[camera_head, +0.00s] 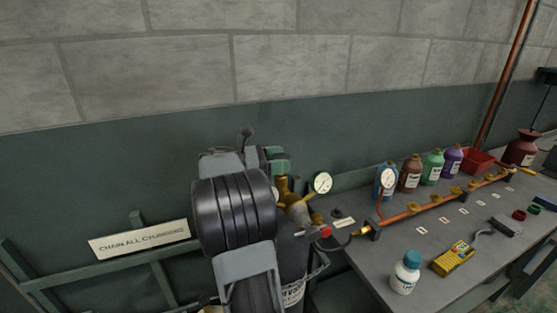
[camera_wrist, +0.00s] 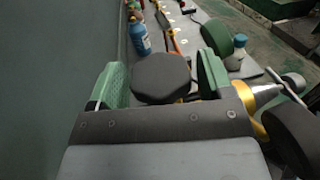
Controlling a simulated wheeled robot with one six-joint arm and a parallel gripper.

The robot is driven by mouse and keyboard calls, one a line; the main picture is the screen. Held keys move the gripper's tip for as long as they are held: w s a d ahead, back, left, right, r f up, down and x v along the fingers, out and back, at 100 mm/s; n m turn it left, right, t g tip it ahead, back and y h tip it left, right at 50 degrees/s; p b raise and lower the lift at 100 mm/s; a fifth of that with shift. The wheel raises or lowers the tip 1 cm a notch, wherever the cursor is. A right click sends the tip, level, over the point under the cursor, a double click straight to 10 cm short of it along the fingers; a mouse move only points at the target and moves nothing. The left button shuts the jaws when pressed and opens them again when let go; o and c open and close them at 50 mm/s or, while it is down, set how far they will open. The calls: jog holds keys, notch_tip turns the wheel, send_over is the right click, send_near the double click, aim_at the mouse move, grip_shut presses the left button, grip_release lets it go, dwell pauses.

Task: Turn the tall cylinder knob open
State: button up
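The dark many-sided knob (camera_wrist: 163,78) shows in the wrist view between the two green finger pads of my gripper (camera_wrist: 164,80). One pad stands on each side, very close to the knob's edges; I cannot tell whether both press on it. In the head view my gripper (camera_head: 274,161) is over the top of the tall dark cylinder (camera_head: 292,268), beside its brass valve fitting (camera_head: 294,205). The knob is hidden there behind my arm and gripper. A white round gauge (camera_head: 322,183) stands on the fitting.
A grey bench (camera_head: 355,291) at the right bears a copper manifold (camera_head: 420,212), a second gauge (camera_head: 388,179), several coloured bottles, a white bottle (camera_head: 405,273) and a yellow meter (camera_head: 453,257). A wall rail with a sign (camera_head: 140,240) is at the left.

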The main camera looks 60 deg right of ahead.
jog(key=c, duration=0.7)
jog(key=shift+r+n+t+h+p, duration=0.2)
jog(key=shift+n+t+h+p, duration=0.2)
jog(key=shift+n+t+h, duration=0.15)
jog(key=shift+s+a+n+t+h, duration=0.1)
jog(key=shift+n+t+h, duration=0.25)
jog(key=shift+t+h, duration=0.15)
jog(key=shift+f+n+t+h, duration=0.2)
jog(key=shift+n+t+h, duration=0.85)
jog(key=shift+n+t, duration=0.6)
jog(key=shift+m, duration=0.25)
jog(key=o, duration=0.9)
jog(key=b+v, duration=0.1)
jog(key=v, duration=1.2)
jog(key=shift+a+r, duration=0.1)
jog(key=shift+a, duration=0.35)
